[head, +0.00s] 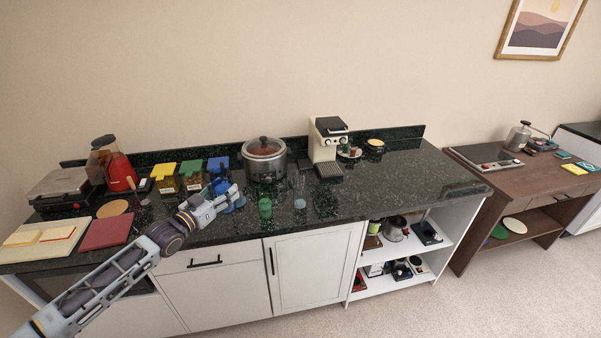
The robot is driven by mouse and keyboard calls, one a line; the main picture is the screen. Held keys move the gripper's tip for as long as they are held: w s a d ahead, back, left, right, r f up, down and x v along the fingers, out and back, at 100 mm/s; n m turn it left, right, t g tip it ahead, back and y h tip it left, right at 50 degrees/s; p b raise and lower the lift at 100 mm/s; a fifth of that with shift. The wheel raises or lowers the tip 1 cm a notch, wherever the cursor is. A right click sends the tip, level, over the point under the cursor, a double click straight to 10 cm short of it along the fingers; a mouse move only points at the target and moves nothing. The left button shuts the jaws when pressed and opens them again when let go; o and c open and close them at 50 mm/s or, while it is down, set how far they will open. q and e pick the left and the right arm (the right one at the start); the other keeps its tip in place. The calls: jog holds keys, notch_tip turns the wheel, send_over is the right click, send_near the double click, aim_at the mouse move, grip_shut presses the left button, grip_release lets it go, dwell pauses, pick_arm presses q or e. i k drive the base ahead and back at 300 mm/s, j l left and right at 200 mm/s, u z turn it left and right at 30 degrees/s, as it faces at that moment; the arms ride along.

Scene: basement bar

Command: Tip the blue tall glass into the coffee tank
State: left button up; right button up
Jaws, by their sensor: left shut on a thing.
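My left gripper (235,193) reaches over the front left of the dark counter and is shut on a blue glass (240,202). The gripper's fingers hide much of the glass, so its tilt and contents cannot be made out. A cream coffee machine (327,138) stands at the back of the counter, well to the right of the gripper. I cannot tell for sure which part is the coffee tank. My right gripper is not in view.
A green glass (265,207) and a pale one (300,204) stand right of the gripper near the counter's front edge. A silver cooker (264,161) and yellow, green and blue lidded canisters (191,172) stand behind. The counter's right part (420,182) is clear.

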aim_at(299, 175)
jog(key=i+l, duration=0.3)
jog(key=i, duration=0.15)
jog(key=i+l, duration=0.3)
jog(key=i, duration=0.15)
